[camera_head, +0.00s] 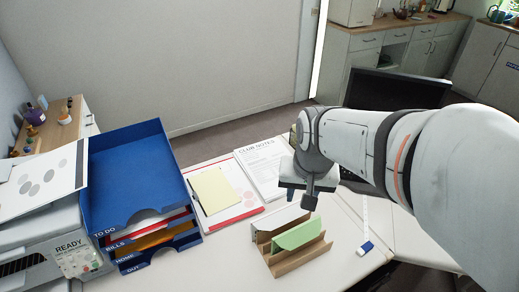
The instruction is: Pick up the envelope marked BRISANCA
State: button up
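A wooden holder (301,260) stands on the desk below my gripper. It holds a white envelope (279,222) at the back and a green envelope (297,234) in front, both upright and tilted. No writing is readable on either, so I cannot tell which, if any, is marked BRISANCA. My gripper (299,196) hangs just above and behind the holder, pointing down. Its fingertips look apart, with nothing seen between them. Its far side is partly hidden by my arm.
A blue stacked tray (133,172) labelled TO DO, BILLS, HOME and OUT stands left, beside a printer (45,235). A clipboard with yellow paper (216,190) and a CLUB NOTES sheet (262,165) lie behind the holder. A dark monitor (395,90) stands behind my arm.

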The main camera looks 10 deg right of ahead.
aim_at(283, 208)
jog(key=w+f+m+g, duration=0.1)
jog(key=w+f+m, duration=0.4)
jog(key=w+f+m+g+p, duration=0.1)
jog(key=w+f+m, duration=0.4)
jog(key=shift+w+d+f+m, duration=0.15)
jog(key=shift+w+f+m, duration=0.05)
jog(key=shift+w+m, duration=0.2)
jog(key=shift+f, duration=0.35)
jog(key=f, duration=0.7)
jog(key=shift+s+a+f+p, duration=0.2)
jog(key=shift+a+p, duration=0.1)
jog(key=shift+p, duration=0.1)
jog(key=shift+c, duration=0.4)
grip_shut()
